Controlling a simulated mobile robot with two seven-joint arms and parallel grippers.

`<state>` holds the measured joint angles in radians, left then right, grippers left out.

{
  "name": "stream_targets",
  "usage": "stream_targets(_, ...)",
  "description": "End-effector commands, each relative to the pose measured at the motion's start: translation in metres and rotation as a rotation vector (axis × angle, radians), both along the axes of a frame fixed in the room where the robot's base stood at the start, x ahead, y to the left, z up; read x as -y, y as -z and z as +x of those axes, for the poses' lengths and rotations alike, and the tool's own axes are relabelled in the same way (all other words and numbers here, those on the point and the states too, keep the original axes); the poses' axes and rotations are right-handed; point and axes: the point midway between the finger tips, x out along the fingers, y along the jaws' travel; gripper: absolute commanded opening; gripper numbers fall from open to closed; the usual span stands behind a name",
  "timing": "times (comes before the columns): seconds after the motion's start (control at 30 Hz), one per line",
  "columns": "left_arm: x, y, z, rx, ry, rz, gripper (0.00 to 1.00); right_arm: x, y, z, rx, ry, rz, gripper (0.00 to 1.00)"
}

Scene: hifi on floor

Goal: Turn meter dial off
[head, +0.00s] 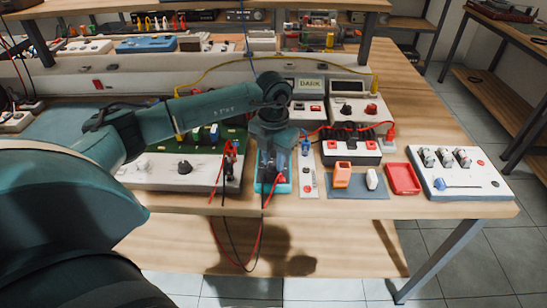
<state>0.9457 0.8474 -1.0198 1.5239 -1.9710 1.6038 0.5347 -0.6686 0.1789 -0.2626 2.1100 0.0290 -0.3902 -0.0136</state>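A teal hand-held meter (264,187) lies on the wooden bench (240,202) near its front edge, with a red part and test leads at its right side. My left arm reaches in from the left, and my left gripper (272,165) points down right over the meter. The gripper covers most of the meter's face, so the dial and its setting are hidden. The fingertips are too small and dark to tell whether they are open, shut or touching the dial. My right gripper is not in view.
Left of the meter is a board with a black knob (184,167). To the right are a narrow white strip (309,178), a grey mat with an orange block (342,174), a red tray (403,179) and a white switch panel (460,178). Red and black leads hang over the front edge.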

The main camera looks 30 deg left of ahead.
Motion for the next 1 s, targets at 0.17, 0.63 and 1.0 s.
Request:
stream_targets(0.17, 0.0, 0.0, 0.0, -0.001, 0.001, 0.0, 0.41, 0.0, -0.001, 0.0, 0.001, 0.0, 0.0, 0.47)
stream_targets(0.63, 0.0, -0.016, 0.001, 0.004, 0.001, -0.001, 0.46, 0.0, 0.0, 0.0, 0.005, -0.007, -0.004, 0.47)
stream_targets(1.0, 0.0, -0.096, 0.001, 0.005, 0.001, -0.001, 0.46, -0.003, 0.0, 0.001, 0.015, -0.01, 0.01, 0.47)
